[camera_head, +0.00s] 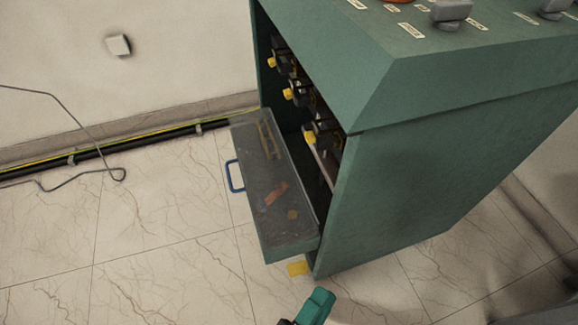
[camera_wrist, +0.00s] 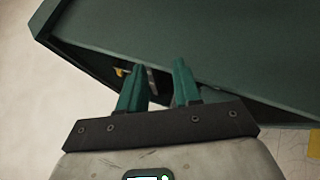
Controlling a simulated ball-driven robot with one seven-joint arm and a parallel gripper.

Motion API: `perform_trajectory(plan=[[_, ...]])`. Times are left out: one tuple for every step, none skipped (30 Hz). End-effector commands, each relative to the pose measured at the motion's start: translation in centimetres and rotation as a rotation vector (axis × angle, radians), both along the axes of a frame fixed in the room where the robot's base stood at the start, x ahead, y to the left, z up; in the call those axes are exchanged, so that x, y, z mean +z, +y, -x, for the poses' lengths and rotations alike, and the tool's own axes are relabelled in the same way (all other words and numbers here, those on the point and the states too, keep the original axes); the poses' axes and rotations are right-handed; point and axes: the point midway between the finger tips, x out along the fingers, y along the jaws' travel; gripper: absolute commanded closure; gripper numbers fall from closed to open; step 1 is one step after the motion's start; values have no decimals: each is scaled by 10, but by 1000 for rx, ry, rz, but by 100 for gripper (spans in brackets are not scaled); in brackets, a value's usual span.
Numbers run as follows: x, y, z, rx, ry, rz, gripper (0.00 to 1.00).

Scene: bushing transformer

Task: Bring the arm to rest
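My gripper (camera_head: 312,307) shows at the bottom edge of the head view, in front of the green cabinet's near corner; only a teal finger and a dark part are in frame. In the wrist view my gripper (camera_wrist: 158,82) has two teal fingers standing apart with nothing held between them. The green cabinet (camera_wrist: 200,40) lies beyond the fingertips there. I cannot tell how far the fingers are from it. The rest of my arm is out of the head view.
The green cabinet (camera_head: 440,160) fills the right. Yellow-tipped parts (camera_head: 309,137) show inside. A black pipe (camera_head: 100,153) runs along the wall.

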Motion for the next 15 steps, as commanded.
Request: perform_trajectory(plan=[[-4, -10, -3, -32, 14, -24, 67], [-6, -18, -5, -56, 26, -44, 67], [-9, -27, -8, -86, 41, -70, 67], [-11, -35, -9, -110, 52, -92, 67], [-14, -43, -11, -136, 65, -115, 67], [-18, -55, -13, -172, 83, -147, 67], [-21, -63, -14, -200, 98, -174, 67], [-25, -73, -14, -229, 112, -202, 67], [-30, -86, -15, -272, 133, -244, 67], [-35, -97, -15, -307, 149, -280, 67], [-40, -108, -15, -343, 165, -317, 67], [-48, -124, -13, -395, 189, -374, 67], [-55, -138, -11, -440, 209, -424, 67], [-62, -150, -8, -484, 229, -478, 67], [-72, -167, -3, -543, 255, -555, 67]])
